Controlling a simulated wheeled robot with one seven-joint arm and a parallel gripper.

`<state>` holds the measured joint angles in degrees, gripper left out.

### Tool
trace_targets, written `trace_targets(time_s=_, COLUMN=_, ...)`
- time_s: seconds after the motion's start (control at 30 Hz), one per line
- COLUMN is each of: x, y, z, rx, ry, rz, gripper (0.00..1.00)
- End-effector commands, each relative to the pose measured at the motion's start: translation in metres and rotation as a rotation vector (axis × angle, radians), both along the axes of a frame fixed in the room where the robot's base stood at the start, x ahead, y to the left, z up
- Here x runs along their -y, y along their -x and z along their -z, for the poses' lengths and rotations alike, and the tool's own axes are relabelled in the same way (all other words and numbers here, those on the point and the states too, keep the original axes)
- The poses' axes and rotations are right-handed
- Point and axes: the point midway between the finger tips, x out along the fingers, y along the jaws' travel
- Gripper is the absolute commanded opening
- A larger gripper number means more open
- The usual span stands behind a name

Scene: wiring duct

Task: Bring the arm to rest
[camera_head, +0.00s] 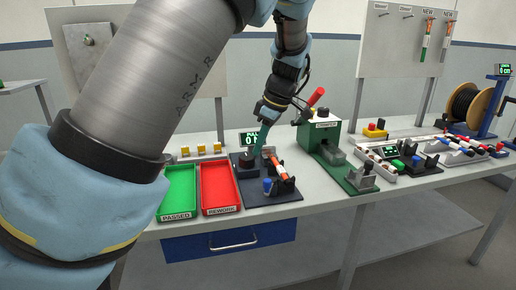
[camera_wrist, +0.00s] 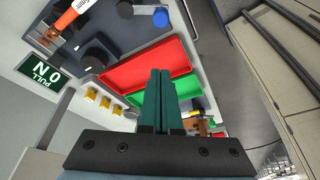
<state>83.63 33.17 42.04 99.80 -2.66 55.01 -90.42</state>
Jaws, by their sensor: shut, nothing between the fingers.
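My gripper (camera_head: 259,140) hangs above the left rear part of the pull-test station (camera_head: 279,207) in the head view, beside its small display. In the wrist view the two green fingers of my gripper (camera_wrist: 160,75) lie side by side, shut with nothing between them. Behind them in that view are the red tray (camera_wrist: 116,76) and the green tray (camera_wrist: 190,80). My arm, marked ARMR, fills the left of the head view and bends down to the bench.
The green PASSED tray (camera_head: 176,191) and red REWORK tray (camera_head: 219,187) stand left of the station. An orange-and-white piece (camera_head: 278,168) lies on the station. A green press (camera_head: 322,134) with a red handle stands right.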

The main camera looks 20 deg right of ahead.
Motion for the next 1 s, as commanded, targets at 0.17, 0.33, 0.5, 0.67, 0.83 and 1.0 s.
trace_targets(time_s=0.17, x=0.0, y=0.0, z=0.0, rx=0.0, ry=0.0, rz=0.0, gripper=0.0)
trace_targets(time_s=0.33, x=-0.016, y=-0.007, z=0.004, rx=-0.025, ry=0.002, rz=0.012, gripper=0.0)
trace_targets(time_s=0.5, x=-0.075, y=-0.022, z=0.018, rx=-0.12, ry=0.021, rz=0.092, gripper=0.0)
trace_targets(time_s=0.67, x=-0.141, y=-0.024, z=0.03, rx=-0.202, ry=0.063, rz=0.221, gripper=0.0)
trace_targets(time_s=0.83, x=-0.201, y=-0.013, z=0.038, rx=-0.243, ry=0.107, rz=0.377, gripper=0.0)
trace_targets(time_s=1.0, x=-0.254, y=0.007, z=0.041, rx=-0.243, ry=0.133, rz=0.54, gripper=0.0)
